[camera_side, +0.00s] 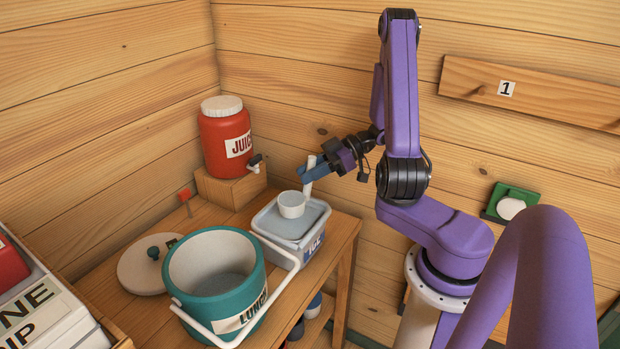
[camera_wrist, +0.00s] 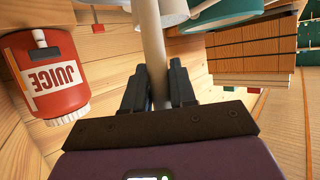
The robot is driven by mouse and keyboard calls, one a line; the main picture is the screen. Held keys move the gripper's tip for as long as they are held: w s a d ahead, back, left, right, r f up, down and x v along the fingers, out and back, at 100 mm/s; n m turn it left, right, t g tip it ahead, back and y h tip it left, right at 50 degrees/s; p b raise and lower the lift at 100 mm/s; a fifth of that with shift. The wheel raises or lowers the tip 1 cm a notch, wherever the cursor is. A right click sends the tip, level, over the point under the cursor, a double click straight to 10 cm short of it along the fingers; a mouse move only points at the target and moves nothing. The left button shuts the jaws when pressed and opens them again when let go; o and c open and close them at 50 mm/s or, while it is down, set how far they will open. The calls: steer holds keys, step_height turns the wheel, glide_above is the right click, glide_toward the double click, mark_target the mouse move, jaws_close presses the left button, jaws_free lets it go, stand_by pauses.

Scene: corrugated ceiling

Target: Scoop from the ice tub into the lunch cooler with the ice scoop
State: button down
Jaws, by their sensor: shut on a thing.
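My gripper (camera_side: 314,173) is shut on the pale handle of the ice scoop (camera_side: 292,204). The handle also stands between the fingers (camera_wrist: 159,90) in the wrist view. The scoop's white round cup is over the ice tub (camera_side: 312,246), a grey-blue box labelled ICE. I cannot tell whether the cup touches the tub's contents, or whether it holds ice. The lunch cooler (camera_side: 262,283) is a teal bucket with a white inside, open, in front and to the left of the tub. Its inside looks empty. Part of its teal rim shows in the wrist view (camera_wrist: 225,14).
A red juice jug (camera_side: 226,140) stands on a wooden block (camera_side: 232,189) behind the tub. A round lid with a teal knob (camera_side: 146,266) lies left of the cooler. A white and red box (camera_side: 40,310) is at front left.

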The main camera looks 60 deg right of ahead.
mark_target(310, 155)
steer(key=shift+r, duration=2.15)
steer(key=shift+w+a+n, duration=0.1)
steer(key=shift+w+n, duration=0.2)
steer(key=shift+w, duration=0.3)
steer(key=w+a+n+g+y, duration=0.3)
steer(key=w+a+n+g, duration=0.15)
steer(key=w, duration=0.55)
steer(key=w+a+n+g, duration=0.2)
steer(key=w+a, duration=0.2)
steer(key=a, duration=0.4)
steer(key=w+a+r+n+g, duration=0.1)
steer(key=w+a+n+g, duration=0.1)
steer(key=w+a, duration=0.3)
steer(key=shift+w+a+r+g, duration=0.2)
steer(key=shift+a+g, duration=0.45)
steer(key=shift+a, duration=0.85)
steer(key=shift+s+a+r+n+t, duration=0.1)
steer(key=shift+s+n+t, duration=0.05)
steer(key=shift+s, duration=0.2)
steer(key=shift+s+a+r+n+t, duration=0.1)
steer(key=shift+s+t, duration=0.05)
steer(key=shift+s, duration=0.2)
steer(key=shift+s+r, duration=0.1)
steer(key=shift+s, duration=0.2)
steer(key=shift+s, duration=0.15)
